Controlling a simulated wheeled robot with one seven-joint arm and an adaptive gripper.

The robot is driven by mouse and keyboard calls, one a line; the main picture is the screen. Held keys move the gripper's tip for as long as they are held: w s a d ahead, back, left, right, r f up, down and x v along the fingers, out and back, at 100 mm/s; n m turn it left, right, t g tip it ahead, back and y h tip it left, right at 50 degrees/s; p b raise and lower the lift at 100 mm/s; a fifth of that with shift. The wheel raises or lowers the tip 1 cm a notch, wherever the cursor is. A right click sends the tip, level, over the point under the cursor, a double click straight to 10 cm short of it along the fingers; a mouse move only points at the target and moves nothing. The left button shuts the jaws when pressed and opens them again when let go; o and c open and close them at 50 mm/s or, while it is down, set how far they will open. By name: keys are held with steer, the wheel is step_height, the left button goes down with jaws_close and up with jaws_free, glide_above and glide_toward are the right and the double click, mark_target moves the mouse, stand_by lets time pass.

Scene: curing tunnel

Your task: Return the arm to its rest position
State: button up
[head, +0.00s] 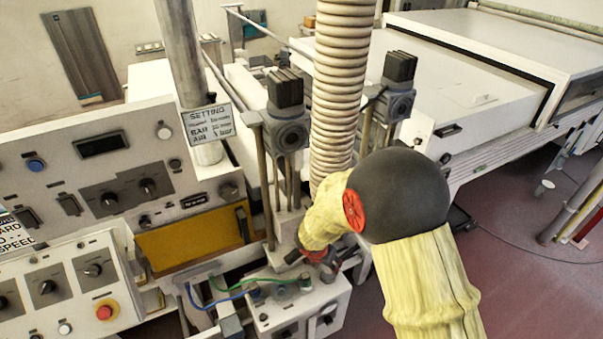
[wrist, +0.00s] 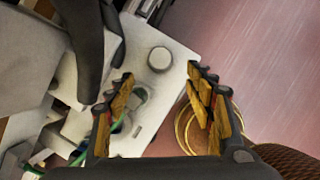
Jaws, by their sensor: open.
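My arm, in a yellow cover with a black joint (head: 400,195), reaches in from the lower right of the head view and bends down to the left. My gripper (wrist: 160,76) is open in the wrist view, with nothing held between its yellow-padded fingers. It hangs over a white box (wrist: 180,75) with a round grey knob (wrist: 159,59), which shows between and beyond the fingers.
Control panels (head: 110,165) with knobs and a red button (head: 104,312) stand at left. A ribbed hose (head: 342,85) hangs close behind the arm. Posts with black-topped blocks (head: 288,135) flank it. Green and blue cables (head: 225,292) run by the box. Reddish floor (head: 545,270) is open at right.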

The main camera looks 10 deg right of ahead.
steer(key=s+d+r+m+g+h, duration=0.1)
steer(key=s+d+r+m, duration=0.1)
steer(key=s+m, duration=0.4)
steer(key=s+d+r+m+g, duration=0.2)
steer(key=s+r+m, duration=0.15)
steer(key=m, duration=0.45)
steer(key=s+a+r+m+t+y+b, duration=0.1)
steer(key=s+r+m+t+y+b, duration=0.2)
steer(key=s+r+m+b, duration=0.6)
steer(key=s+r+m+t, duration=0.2)
steer(key=s+r+m, duration=0.3)
steer(key=s+r, duration=0.2)
step_height(320, 180, up, 2)
steer(key=shift+s+a+r+y, duration=0.15)
steer(key=shift+a+r+y, duration=0.1)
steer(key=shift+y, duration=0.15)
